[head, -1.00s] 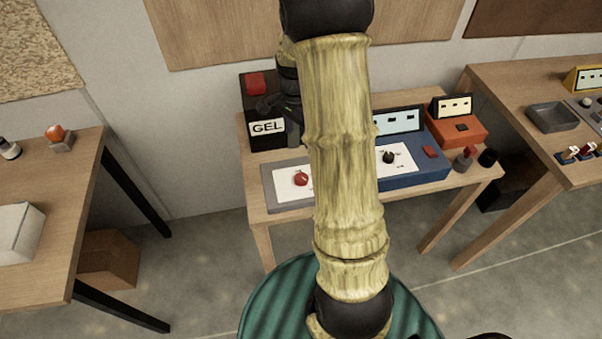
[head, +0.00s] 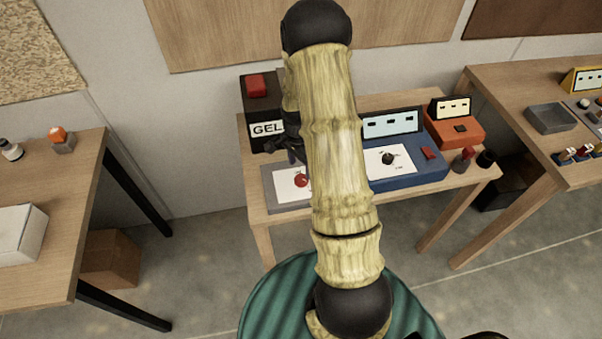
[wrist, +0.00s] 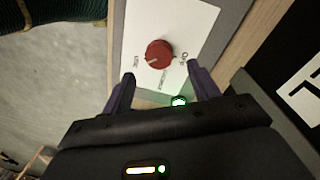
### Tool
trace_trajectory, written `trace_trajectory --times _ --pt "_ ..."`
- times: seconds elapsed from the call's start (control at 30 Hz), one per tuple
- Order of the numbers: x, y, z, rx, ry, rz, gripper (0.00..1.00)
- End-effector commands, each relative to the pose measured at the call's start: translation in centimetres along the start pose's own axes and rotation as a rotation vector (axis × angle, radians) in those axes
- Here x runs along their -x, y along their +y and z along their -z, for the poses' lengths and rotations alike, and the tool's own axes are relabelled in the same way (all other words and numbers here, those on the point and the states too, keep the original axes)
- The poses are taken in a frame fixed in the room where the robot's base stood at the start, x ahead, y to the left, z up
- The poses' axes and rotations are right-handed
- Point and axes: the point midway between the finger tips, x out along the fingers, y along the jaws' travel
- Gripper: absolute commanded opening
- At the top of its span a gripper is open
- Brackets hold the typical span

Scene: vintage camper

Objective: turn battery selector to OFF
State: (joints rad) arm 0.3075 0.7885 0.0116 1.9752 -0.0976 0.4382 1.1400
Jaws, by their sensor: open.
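The battery selector appears to be the red round knob (head: 301,181) on a white plate on a grey panel. In the wrist view the knob (wrist: 159,54) has a pale pointer mark on its lower left side. Small printed labels stand around it; the one on the right seems to read OFF, the others are hard to read. My gripper (wrist: 160,76) is open and empty, its two fingers apart, with the knob lying beyond the gap between them in the picture. In the head view my gripper (head: 291,147) is just behind and above the knob, partly hidden by my arm.
A black GEL box (head: 262,90) with a red top block stands close behind the panel. To the right are a blue unit (head: 410,178) with a black knob (head: 388,158) and an orange box (head: 465,132). Other tables stand left and right.

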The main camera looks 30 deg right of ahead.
Motion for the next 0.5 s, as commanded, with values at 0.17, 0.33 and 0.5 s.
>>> trace_trajectory --times 0.17,0.33,0.5 --pt "-2.8 0.1 0.0 0.000 -0.002 -0.002 0.60" --pt "-4.6 0.0 0.0 0.000 -0.001 -0.001 0.60" --pt "-5.2 -0.1 0.0 0.000 0.000 0.002 0.60"
